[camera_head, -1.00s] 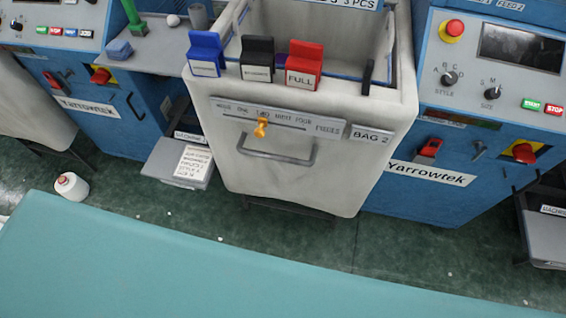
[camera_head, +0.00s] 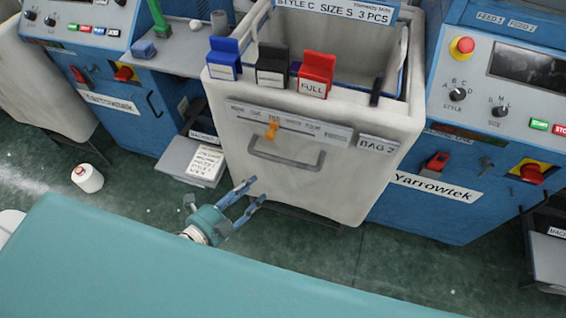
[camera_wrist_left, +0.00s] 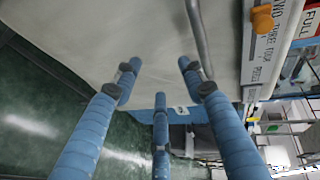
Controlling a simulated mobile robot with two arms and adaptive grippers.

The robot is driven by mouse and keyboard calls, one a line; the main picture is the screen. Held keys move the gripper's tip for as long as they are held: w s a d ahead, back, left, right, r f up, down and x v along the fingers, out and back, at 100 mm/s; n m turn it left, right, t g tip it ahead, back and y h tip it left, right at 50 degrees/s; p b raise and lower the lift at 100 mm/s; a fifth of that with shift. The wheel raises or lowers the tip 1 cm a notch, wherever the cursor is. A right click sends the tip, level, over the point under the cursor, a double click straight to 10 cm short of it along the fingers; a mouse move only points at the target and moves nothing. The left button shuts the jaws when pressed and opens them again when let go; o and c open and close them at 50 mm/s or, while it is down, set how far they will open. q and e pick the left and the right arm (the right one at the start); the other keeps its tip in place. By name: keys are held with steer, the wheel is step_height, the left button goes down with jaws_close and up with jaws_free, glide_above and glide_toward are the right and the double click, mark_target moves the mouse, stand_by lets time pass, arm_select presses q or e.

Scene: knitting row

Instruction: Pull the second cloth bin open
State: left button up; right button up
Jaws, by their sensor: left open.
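The second cloth bin (camera_head: 235,170), a cream bin labelled BAG 2, stands between two blue machines in the head view. Its grey bar handle (camera_head: 288,161) is on the front face, below a printed scale with an orange slider (camera_head: 271,131). My left gripper (camera_head: 257,190) is open and empty, low in front of the bin and below and left of the handle. In the left wrist view, the spread blue fingers (camera_wrist_left: 160,72) point toward the cream bin front (camera_wrist_left: 100,25). The grey handle (camera_wrist_left: 199,42) passes above and right of them, apart from the fingers. My right gripper is out of view.
Blue, black and red clips (camera_head: 316,75) sit on the bin's front rim. A white yarn cone (camera_head: 88,179) stands on the green floor at left.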

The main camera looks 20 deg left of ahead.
arm_select(q)
steer(key=m+h, duration=0.1)
steer(key=m, duration=0.1)
glide_toward(283, 163)
steer(key=f, duration=0.2)
steer(key=shift+t, duration=0.4)
steer(key=x, duration=0.7)
steer(key=p+x, duration=0.1)
steer(key=x, duration=0.2)
steer(key=shift+w+r, duration=0.25)
steer(key=shift+w, duration=0.05)
steer(key=shift+c, duration=0.2)
steer(key=shift+a, duration=0.1)
jaws_close()
